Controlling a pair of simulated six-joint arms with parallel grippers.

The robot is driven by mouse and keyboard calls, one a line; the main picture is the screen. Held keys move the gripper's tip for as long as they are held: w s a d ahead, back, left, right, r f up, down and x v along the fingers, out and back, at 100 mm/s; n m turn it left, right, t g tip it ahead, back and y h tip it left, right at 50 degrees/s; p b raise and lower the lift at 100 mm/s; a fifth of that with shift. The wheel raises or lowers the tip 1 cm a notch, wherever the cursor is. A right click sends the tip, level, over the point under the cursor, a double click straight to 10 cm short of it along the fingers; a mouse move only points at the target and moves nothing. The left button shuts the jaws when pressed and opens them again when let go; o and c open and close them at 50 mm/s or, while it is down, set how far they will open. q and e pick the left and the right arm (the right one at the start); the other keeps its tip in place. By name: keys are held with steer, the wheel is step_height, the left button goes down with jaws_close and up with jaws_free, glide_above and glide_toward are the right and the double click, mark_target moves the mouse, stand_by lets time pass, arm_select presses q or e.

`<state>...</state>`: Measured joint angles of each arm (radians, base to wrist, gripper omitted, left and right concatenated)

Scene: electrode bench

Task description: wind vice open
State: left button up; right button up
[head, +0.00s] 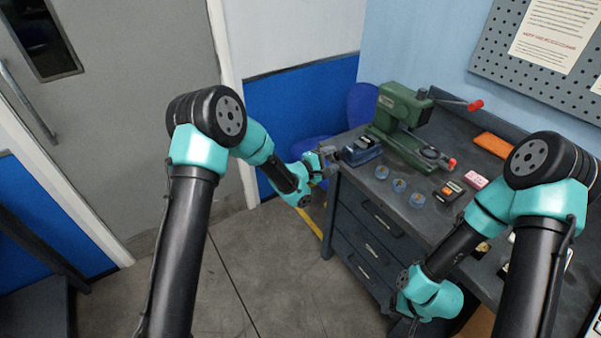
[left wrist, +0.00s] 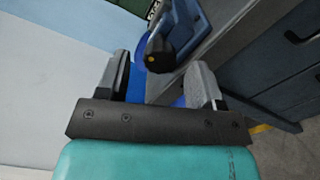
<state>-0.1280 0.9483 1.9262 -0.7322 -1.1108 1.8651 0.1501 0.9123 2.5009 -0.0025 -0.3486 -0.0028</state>
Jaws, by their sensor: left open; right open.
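The small blue vice (head: 362,151) stands at the near left corner of the dark bench, left of the green machine. In the left wrist view the vice (left wrist: 188,24) is at the top, with its dark round screw end with a yellow dot (left wrist: 156,56) facing me. My left gripper (head: 328,158) is at the bench's left edge, close beside the vice. In the left wrist view my left gripper (left wrist: 162,80) is open, its fingers on either side of the screw end. I cannot tell whether they touch it. My right gripper is hidden or out of frame below the right arm.
A green bench machine (head: 402,108) with red-tipped handles stands behind the vice. Several round blue-rimmed dishes (head: 399,185), an orange-and-black device (head: 449,190) and a pink box (head: 476,180) lie on the bench. Drawers (head: 372,225) face the floor.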

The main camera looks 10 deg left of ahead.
arm_select(q)
steer(key=v, duration=1.4)
steer(key=shift+f, duration=0.15)
steer(key=s+a+f+m+g+y, duration=0.25)
steer(key=s+f+y, duration=0.2)
steer(key=f, duration=0.35)
steer(key=s+a+f+m+g+y, duration=0.2)
steer(key=s+a+f+m+y, duration=0.15)
steer(key=s+f, duration=0.4)
steer(key=s+a+f+m+g, duration=0.1)
steer(key=s+f+m+g, duration=0.1)
steer(key=s, duration=0.6)
steer(key=s+a+f+m+g+y, duration=0.1)
steer(key=s+a+f+m+g, duration=0.1)
steer(key=s+f+g, duration=0.3)
steer(key=s, duration=0.3)
steer(key=shift+a+f+m, duration=0.25)
steer(key=shift+f+m, duration=0.05)
steer(key=shift+m, duration=0.1)
